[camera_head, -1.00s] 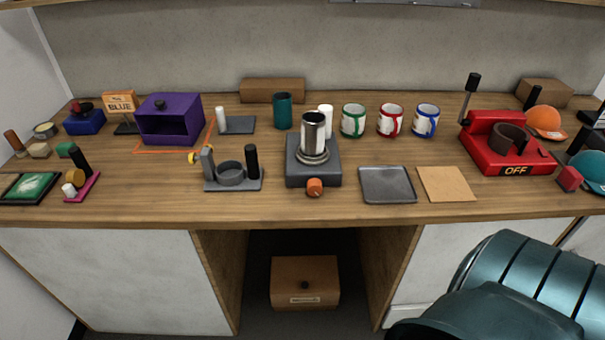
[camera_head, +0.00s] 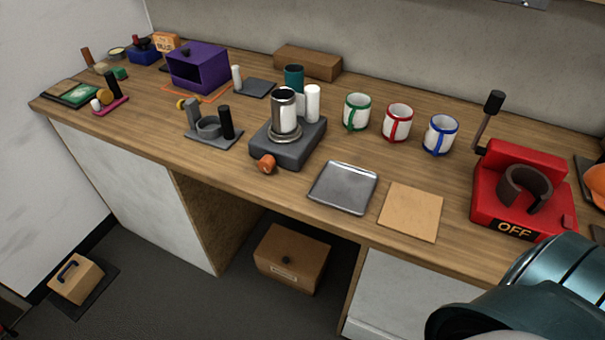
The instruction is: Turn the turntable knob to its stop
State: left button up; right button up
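The turntable (camera_head: 290,154) is a dark grey square base in the middle of the bench. Its orange knob (camera_head: 266,164) sticks out of the front side, near the bench's front edge. A silver metal cup (camera_head: 284,110) stands upright on the round plate on top of the turntable. No gripper is in view. A dark teal rounded part of my own body fills the lower right corner, apart from the knob.
A grey tray (camera_head: 343,188) and a tan square board (camera_head: 411,212) lie right of the turntable. Three mugs stand behind them, one with a green band (camera_head: 357,112). A red press (camera_head: 520,190) marked OFF is at right. A grey fixture (camera_head: 213,131) stands left.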

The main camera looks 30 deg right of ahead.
aim_at(267, 163)
jog(key=k+l, duration=0.15)
jog(key=l, duration=0.2)
jog(key=k+l, duration=0.2)
jog(key=l, duration=0.15)
jog(key=k+l, duration=0.15)
jog(key=l, duration=0.2)
jog(key=k+l, duration=0.2)
jog(key=l, duration=0.1)
